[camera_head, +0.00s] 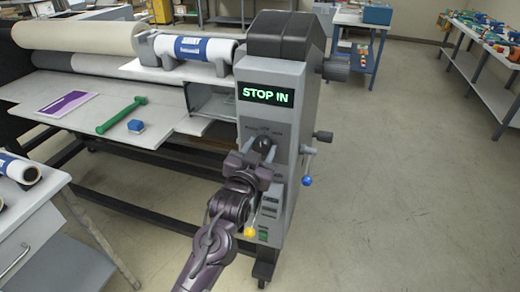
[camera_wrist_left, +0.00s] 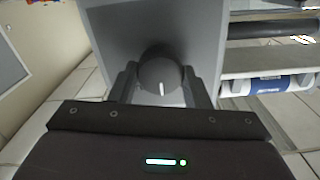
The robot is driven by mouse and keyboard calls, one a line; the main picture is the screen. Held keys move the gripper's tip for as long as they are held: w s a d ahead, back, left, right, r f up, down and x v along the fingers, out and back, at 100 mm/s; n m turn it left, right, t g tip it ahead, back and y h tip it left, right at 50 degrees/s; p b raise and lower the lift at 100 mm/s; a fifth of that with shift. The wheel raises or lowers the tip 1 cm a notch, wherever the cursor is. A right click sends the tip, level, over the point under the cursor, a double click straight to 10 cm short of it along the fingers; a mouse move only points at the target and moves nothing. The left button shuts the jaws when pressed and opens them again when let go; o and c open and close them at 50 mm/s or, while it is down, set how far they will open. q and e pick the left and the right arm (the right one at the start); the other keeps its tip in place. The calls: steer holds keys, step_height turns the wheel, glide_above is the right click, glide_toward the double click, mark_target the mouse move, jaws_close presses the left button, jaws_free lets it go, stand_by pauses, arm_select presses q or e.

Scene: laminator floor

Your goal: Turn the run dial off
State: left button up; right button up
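The run dial (camera_head: 264,143) is a dark round knob on the front of the grey laminator cabinet (camera_head: 297,125). In the left wrist view the dial (camera_wrist_left: 159,72) fills the space between my fingers, with its white mark pointing down toward my palm. My left gripper (camera_head: 262,153) reaches the panel, with one finger on each side of the dial. In the wrist view the fingers of the gripper (camera_wrist_left: 160,80) sit close against its sides, and I see no clear gap. A display (camera_head: 266,95) above the dial reads "STOP IN" in green. My right gripper is not in view.
A blue-ball lever (camera_head: 307,181) and a black side knob (camera_head: 323,136) stick out on the cabinet's right. A yellow ball (camera_head: 249,232) is beside my arm.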

arm_select(q)
steer(key=o, duration=0.4)
steer(key=shift+o, duration=0.2)
steer(key=b+v, duration=0.2)
steer(key=v, duration=0.5)
steer(key=shift+s, duration=0.35)
steer(key=shift+a, duration=0.1)
